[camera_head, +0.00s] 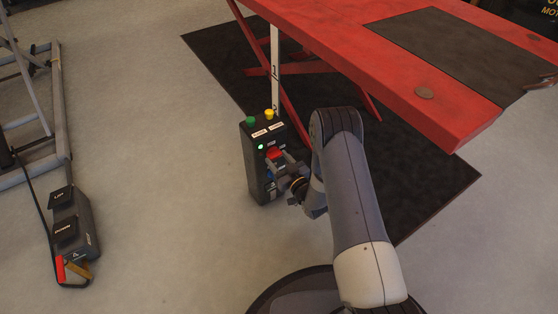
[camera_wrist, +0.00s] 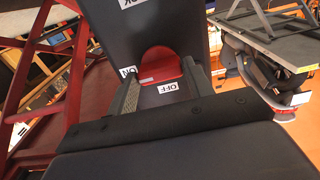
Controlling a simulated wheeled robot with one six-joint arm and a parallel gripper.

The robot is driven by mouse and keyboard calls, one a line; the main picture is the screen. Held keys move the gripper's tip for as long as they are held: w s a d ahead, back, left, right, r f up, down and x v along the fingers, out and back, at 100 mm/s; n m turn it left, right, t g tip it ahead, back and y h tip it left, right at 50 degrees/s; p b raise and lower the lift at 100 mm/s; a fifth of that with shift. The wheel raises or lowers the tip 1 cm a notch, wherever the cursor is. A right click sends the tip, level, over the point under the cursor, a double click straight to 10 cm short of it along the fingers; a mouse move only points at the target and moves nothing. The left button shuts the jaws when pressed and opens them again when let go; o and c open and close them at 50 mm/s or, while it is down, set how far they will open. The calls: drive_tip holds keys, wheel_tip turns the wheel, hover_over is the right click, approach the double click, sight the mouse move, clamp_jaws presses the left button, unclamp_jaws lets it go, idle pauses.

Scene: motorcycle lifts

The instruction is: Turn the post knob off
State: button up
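The black control post (camera_head: 257,162) stands on the floor beside the red lift. Its red knob (camera_head: 274,153) is on the face toward my gripper (camera_head: 280,166). In the wrist view the red knob (camera_wrist: 162,66) sits between the two fingers of my gripper (camera_wrist: 160,75), with an ON label (camera_wrist: 127,72) to its left and an OFF label (camera_wrist: 168,88) below it. The fingers are spread, one on each side of the knob; I cannot tell whether they touch it. A green lamp (camera_head: 261,147) on the post is lit.
Green (camera_head: 250,121) and yellow (camera_head: 269,113) buttons top the post. The red lift table (camera_head: 420,100) overhangs a black mat (camera_head: 440,185) at the right. A foot pedal unit (camera_head: 75,225) lies at the left. Grey floor between pedal and post is clear.

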drive_tip(key=c, duration=0.5)
drive_tip(key=shift+f+n+b, duration=0.1)
drive_tip(key=shift+n+b, duration=1.05)
drive_tip(key=shift+n, duration=0.35)
drive_tip(key=n, duration=0.4)
drive_tip(key=shift+b, duration=0.35)
drive_tip(key=n, duration=1)
drive_tip(key=shift+n, duration=0.4)
